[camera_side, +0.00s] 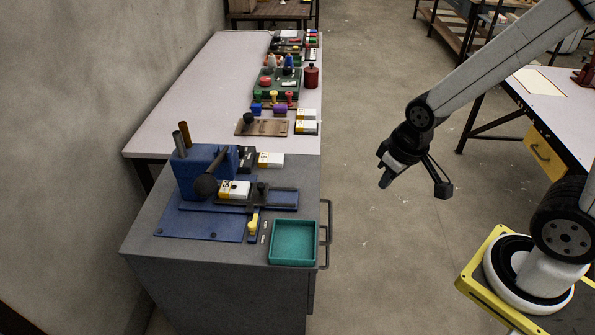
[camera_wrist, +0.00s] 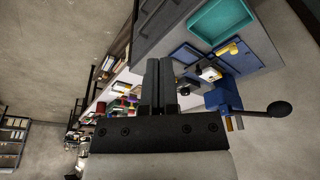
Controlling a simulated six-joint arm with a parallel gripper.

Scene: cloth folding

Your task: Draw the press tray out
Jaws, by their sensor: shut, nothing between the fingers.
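The blue press (camera_side: 203,172) stands on the grey cabinet (camera_side: 215,285), its black ball-ended lever (camera_side: 207,184) slanting across its front. A dark flat tray-like piece (camera_side: 284,198) with a black knob (camera_side: 261,188) extends right from the press's foot, over a blue plate. A white and yellow block (camera_side: 234,189) sits beside the knob. The press also shows in the wrist view (camera_wrist: 222,97), at the right. My gripper (camera_side: 386,182) is shut and empty, in the air right of the cabinet, well apart from the press. Its fingers (camera_wrist: 159,66) lie together in the wrist view.
A teal tray (camera_side: 292,260) sits at the cabinet's front right corner, beside a small yellow piece (camera_side: 253,224). A handle (camera_side: 326,233) sticks out from the cabinet's right side. A long table (camera_side: 190,100) behind carries blocks and boards. The floor (camera_side: 385,245) between cabinet and arm is clear.

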